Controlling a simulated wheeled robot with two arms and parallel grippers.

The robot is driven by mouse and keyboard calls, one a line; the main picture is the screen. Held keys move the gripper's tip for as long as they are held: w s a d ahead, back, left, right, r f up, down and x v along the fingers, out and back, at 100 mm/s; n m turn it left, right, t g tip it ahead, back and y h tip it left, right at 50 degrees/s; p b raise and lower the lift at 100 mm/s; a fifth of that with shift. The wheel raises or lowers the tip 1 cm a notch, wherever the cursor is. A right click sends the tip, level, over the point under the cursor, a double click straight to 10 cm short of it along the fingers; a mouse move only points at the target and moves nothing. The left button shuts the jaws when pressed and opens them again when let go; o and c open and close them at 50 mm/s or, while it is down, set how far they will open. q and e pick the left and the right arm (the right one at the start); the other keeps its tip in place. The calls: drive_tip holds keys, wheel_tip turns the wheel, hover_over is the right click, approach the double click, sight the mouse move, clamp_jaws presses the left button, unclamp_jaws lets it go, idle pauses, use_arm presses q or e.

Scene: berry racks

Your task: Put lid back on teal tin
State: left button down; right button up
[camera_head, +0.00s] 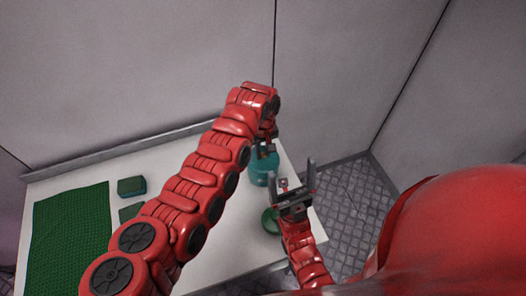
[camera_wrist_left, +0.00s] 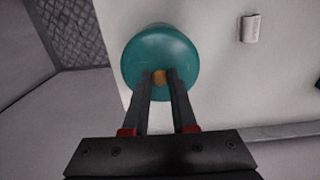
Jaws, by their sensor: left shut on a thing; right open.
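The teal tin (camera_head: 261,176) stands near the right edge of the white table. My left gripper (camera_head: 266,150) is just above it, pointing down. In the left wrist view, the round teal lid (camera_wrist_left: 179,55) has a small orange knob (camera_wrist_left: 159,77), and my left gripper (camera_wrist_left: 160,74) is shut on that knob. The lid hides the tin below it in that view, so I cannot tell whether the lid rests on the rim or hangs just above. My right gripper (camera_head: 294,178) is open and empty, to the right of the tin.
A green round object (camera_head: 270,221) sits nearer the front, beside my right arm. A dark green mat (camera_head: 70,235) and two green blocks, one at the back (camera_head: 132,186), lie on the left of the white table (camera_head: 85,180). A small pale object (camera_wrist_left: 250,28) lies near the lid.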

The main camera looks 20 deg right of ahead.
use_arm(q)
drive_tip(key=shift+f+b, duration=0.2)
drive_tip(key=shift+b, duration=0.35)
idle(0.8)
idle(0.3)
drive_tip(key=shift+c, duration=0.8)
unclamp_jaws()
drive_tip(key=shift+r, duration=0.15)
drive_tip(key=shift+r+p, duration=0.35)
drive_tip(key=shift+r, duration=3.05)
clamp_jaws()
drive_tip(key=shift+f, duration=0.3)
